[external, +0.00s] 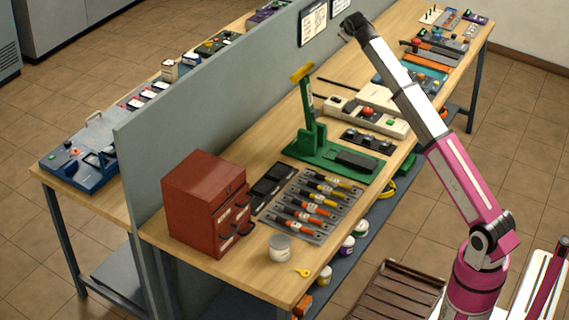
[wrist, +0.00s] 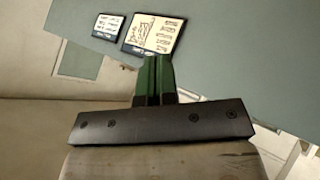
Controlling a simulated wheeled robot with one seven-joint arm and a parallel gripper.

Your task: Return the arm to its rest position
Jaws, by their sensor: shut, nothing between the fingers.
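My pink, white and grey arm rises at the right in the external view, its upper part leaning up and left over the workbench (external: 255,262). My gripper (external: 351,23) is at the raised end, above the bench and near the partition with its framed signs. In the wrist view the green fingers (wrist: 155,68) stand together in front of the dark bar, shut with nothing between them. The gripper is too small in the external view to show its fingers clearly.
A grey partition (external: 215,100) splits the bench. A slatted brown stand (external: 398,292) is beside my base.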

